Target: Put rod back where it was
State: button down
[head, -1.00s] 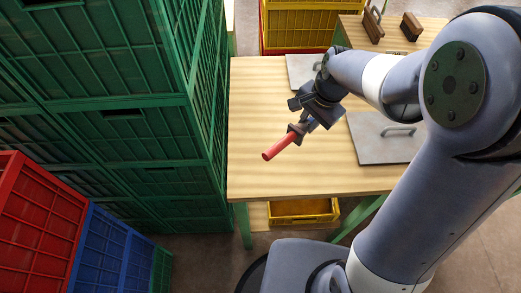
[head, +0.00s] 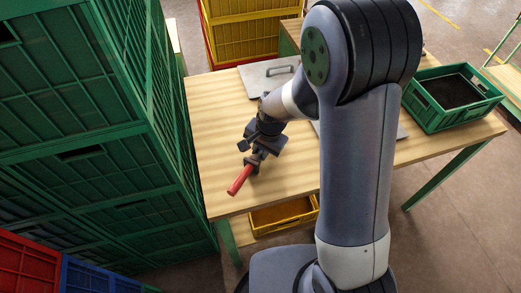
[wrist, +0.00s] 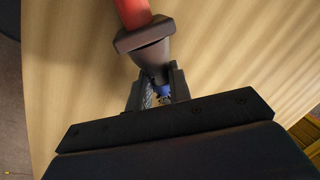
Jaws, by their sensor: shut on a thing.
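The red rod (head: 240,179) is in my gripper (head: 253,160), above the left part of the wooden table (head: 215,120) in the head view. Its red end points down and left, toward the table's front left edge. In the wrist view the red part of the rod (wrist: 133,12) runs off the top of the picture. A dark flared collar on it sits at the jaws of my gripper (wrist: 158,88), which are shut on the rod's dark end. I cannot tell how high the rod is above the table.
Green crates (head: 100,130) are stacked left of the table. A grey lidded plate (head: 268,78) lies at the table's back, another partly behind my arm. A green bin (head: 452,98) with dark contents stands at the right. A yellow crate (head: 283,214) sits under the table. The table's left part is bare.

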jog(key=shift+f, duration=0.2)
jog(key=c, duration=1.3)
grip_release()
jog(key=shift+r, duration=0.1)
jog(key=v, duration=1.2)
